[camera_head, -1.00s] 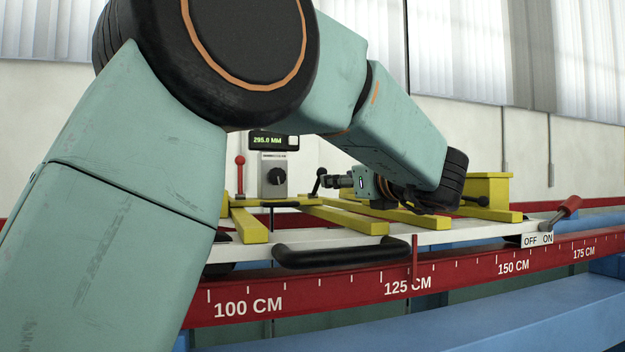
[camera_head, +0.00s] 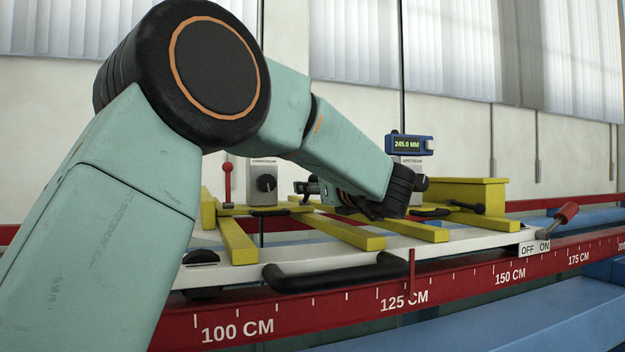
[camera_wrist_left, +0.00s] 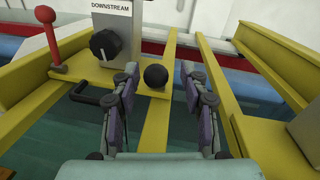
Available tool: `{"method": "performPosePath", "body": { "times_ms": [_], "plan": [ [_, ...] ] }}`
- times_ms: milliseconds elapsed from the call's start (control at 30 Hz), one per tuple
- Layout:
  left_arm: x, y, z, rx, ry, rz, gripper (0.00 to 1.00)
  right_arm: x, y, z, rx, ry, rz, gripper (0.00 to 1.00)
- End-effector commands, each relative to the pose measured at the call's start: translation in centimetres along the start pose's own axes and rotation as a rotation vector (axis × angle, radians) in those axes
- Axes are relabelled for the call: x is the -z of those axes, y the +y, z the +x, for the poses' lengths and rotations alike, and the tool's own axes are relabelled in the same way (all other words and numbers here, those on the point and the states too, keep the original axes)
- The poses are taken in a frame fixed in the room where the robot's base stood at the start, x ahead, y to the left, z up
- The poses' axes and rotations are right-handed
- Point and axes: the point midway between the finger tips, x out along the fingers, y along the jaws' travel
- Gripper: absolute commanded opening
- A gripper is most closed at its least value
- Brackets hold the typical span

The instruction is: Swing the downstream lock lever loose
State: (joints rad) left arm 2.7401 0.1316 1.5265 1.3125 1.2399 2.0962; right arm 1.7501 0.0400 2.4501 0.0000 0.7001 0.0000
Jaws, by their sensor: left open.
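The box labelled DOWNSTREAM (camera_wrist_left: 112,30) has a dark dial; it also shows in the head view (camera_head: 262,178). A lever with a black ball knob (camera_wrist_left: 155,76) stands right of the box, seen end-on. My left gripper (camera_wrist_left: 162,80) is open, its fingers on either side of the knob in the picture; I cannot tell whether they touch it. In the head view my left gripper (camera_head: 308,187) is small and dark beside the box, partly behind my own arm. A red-knobbed lever (camera_wrist_left: 50,35) stands left of the box. My right gripper is out of view.
Yellow frame bars (camera_head: 340,230) lie across the white carriage edge (camera_head: 450,237). A black handle (camera_head: 330,272) is at the front. An upstream unit (camera_head: 408,145) reads 245.0 MM. A red-handled OFF/ON lever (camera_head: 566,212) is at right, above the red scale rail (camera_head: 340,305).

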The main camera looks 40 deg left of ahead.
Motion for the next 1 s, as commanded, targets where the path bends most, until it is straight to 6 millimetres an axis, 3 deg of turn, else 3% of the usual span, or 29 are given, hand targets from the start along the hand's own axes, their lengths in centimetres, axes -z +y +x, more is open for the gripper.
{"method": "performPosePath", "body": {
  "times_ms": [367, 867, 1000],
  "plan": [
    [0.09, 0.04, 1.01, 0.000, 0.000, 0.000, 0.45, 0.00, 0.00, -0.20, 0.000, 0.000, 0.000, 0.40],
    [0.04, 0.03, 0.96, 0.000, -0.001, -0.001, 0.02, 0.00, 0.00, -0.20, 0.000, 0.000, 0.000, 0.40],
    [-0.01, 0.06, 0.97, -0.001, -0.001, -0.001, 0.00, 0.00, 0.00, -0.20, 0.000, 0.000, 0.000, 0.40]
  ]
}}
